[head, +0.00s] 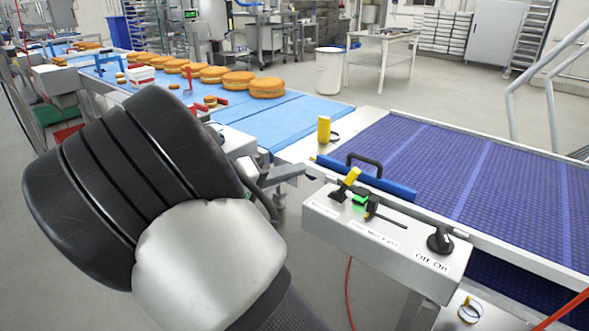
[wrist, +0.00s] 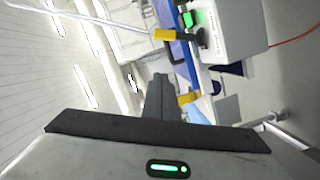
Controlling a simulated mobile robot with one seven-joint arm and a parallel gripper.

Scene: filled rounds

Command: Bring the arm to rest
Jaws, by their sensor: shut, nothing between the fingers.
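My gripper (wrist: 160,84) shows in the wrist view as a dark, narrow pair of fingers pressed together, with nothing between them. It is in free air and touches nothing that I can see. In the head view my arm fills the lower left, with a large black joint and a pale grey link. Much of the gripper is hidden behind the arm there.
A control box (head: 320,205) with switches and a green button stands close to the right of my arm; it also shows in the wrist view (wrist: 235,35). Behind it run a purple belt (head: 470,180) and a blue belt (head: 285,118) carrying filled rounds (head: 267,88).

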